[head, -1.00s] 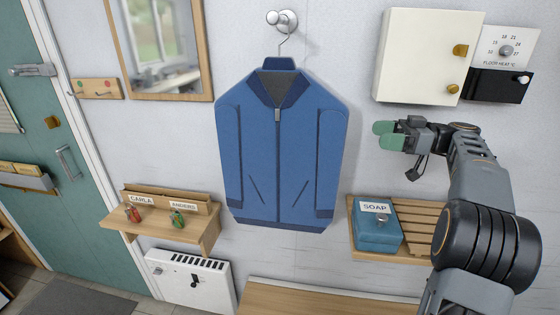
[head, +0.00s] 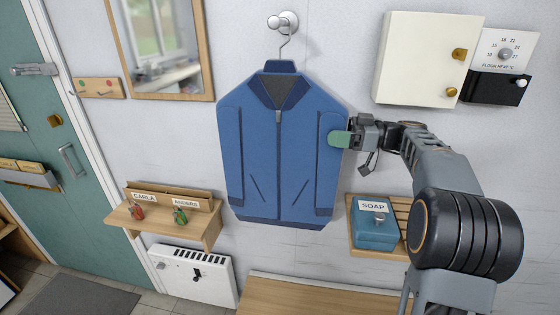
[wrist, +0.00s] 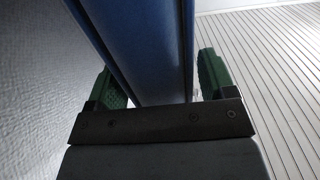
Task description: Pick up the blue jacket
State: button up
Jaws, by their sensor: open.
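The blue jacket (head: 277,150) hangs from a hanger on a round silver wall hook (head: 283,22) in the head view. My gripper (head: 340,139) is at the jacket's right edge, at the upper sleeve. In the wrist view the jacket's blue edge (wrist: 160,60) runs between the two green fingers of my gripper (wrist: 160,80), one on each side. The fingers are open, with a visible gap between the right finger and the jacket. Whether the left finger touches the cloth I cannot tell.
A blue soap box (head: 375,224) sits on a slatted shelf below my arm. A white cabinet (head: 425,55) is on the wall at upper right. A mirror (head: 165,45) and a small name shelf (head: 165,225) are to the left. A wooden bench (head: 320,297) is below.

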jog(key=shift+a, duration=0.45)
grip_shut()
dwell(0.5)
